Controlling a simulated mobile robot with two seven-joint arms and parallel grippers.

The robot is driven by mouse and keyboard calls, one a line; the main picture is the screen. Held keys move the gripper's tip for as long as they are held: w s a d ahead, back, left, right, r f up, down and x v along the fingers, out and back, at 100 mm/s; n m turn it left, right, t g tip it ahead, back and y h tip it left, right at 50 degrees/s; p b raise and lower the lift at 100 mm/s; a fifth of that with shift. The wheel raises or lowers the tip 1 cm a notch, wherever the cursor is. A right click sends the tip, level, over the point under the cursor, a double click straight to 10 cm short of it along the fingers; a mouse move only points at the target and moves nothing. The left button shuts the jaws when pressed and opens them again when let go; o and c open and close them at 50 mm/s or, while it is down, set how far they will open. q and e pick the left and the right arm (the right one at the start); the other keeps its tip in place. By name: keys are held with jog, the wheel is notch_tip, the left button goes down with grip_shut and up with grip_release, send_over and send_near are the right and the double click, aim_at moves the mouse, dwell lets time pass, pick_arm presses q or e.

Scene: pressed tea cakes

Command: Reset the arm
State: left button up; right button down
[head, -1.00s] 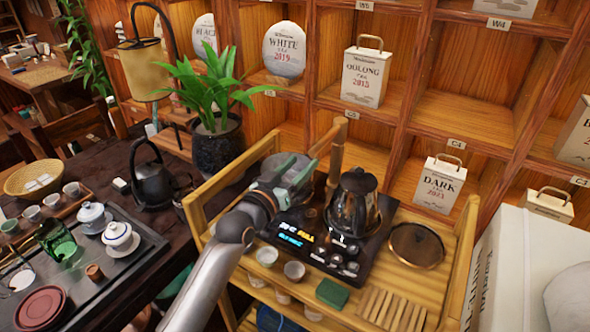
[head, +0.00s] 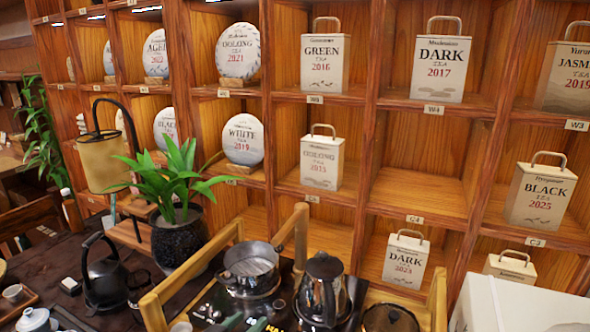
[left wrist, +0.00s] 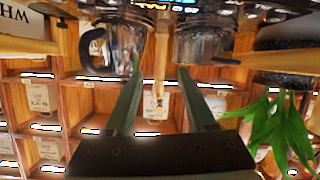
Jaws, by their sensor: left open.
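My left gripper (head: 245,323) shows only as green fingertips at the bottom edge of the head view, just in front of a clear-walled pot (head: 252,275). In the left wrist view my left gripper (left wrist: 162,75) has its two fingers wide apart with nothing between them. That view is upside down, with the pot (left wrist: 205,48) and a dark shiny kettle (left wrist: 112,52) beyond the fingertips. The kettle (head: 322,287) stands right of the pot in the head view. My right gripper is in neither view.
Wooden shelves (head: 420,185) with tea boxes and round cakes stand behind. A potted plant (head: 178,245) and a black kettle (head: 103,280) are on the left. The wooden stand's post (head: 300,235) rises behind the pot. A white surface (head: 500,305) is at lower right.

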pick_arm(q)
jog(key=s+a+f+g+y, duration=0.2)
jog(key=s+a+f+g, duration=0.15)
jog(key=s, duration=0.65)
jog(key=s+a+f+g+y, duration=0.1)
jog(key=s+a+f+g, duration=0.25)
jog(key=s, duration=0.55)
jog(key=s+a+f+g+y, duration=0.2)
jog(key=s+a+f, duration=0.2)
jog(key=s, duration=0.6)
jog(key=w+d+f+t+h, duration=0.1)
jog(key=w+d+f+t, duration=0.1)
jog(key=f, duration=0.3)
jog(key=w+d+f+t+h, duration=0.1)
jog(key=w+d+f+t, duration=0.1)
jog(key=f, duration=0.4)
jog(key=shift+w+d+f+n+t, duration=0.15)
jog(key=shift+d+n+t, duration=0.15)
jog(key=shift+d+t, duration=0.25)
